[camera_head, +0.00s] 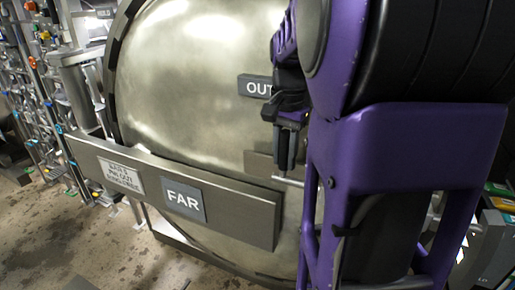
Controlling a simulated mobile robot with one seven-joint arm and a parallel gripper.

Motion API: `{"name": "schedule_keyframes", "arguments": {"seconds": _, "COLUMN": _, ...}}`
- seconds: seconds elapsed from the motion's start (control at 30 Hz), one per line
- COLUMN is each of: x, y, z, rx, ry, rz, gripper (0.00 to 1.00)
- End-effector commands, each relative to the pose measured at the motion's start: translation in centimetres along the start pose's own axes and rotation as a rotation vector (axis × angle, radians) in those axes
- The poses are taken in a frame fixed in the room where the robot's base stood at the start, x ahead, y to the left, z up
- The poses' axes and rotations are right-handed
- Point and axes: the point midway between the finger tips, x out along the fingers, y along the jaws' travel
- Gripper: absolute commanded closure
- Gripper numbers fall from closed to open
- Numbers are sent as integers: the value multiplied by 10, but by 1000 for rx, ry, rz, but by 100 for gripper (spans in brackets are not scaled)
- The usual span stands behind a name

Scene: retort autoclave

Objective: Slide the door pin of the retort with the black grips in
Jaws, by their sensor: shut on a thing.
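The retort door (200,75) is a large domed metal disc filling the middle of the view. A flat metal bar (245,207) with a "FAR" plate crosses its lower part. A thin, light metal door pin (287,181) shows at the bar's right end, beside a small plate on the door. My gripper (288,163) points down from my purple arm and is shut on the pin. The fingers hide the held part, and my arm hides what lies to the right of it. I cannot make out black grips.
An "OUT" plate (256,87) is on the door just left of my gripper. A white notice (121,177) is on the bar's left part. Pipes and valves (35,75) stand at the left. Wet-stained floor (95,245) lies open at the lower left.

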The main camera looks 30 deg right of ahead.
Motion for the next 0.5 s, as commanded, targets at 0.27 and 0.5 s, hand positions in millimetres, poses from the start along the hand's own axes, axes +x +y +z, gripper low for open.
{"name": "schedule_keyframes", "arguments": {"seconds": 0.27, "x": -1, "y": 7, "z": -2, "rx": 4, "ry": 3, "rz": 3, "gripper": 100}}
{"name": "schedule_keyframes", "arguments": {"seconds": 0.5, "x": 0, "y": 6, "z": -2, "rx": 3, "ry": 3, "rz": 3, "gripper": 39}}
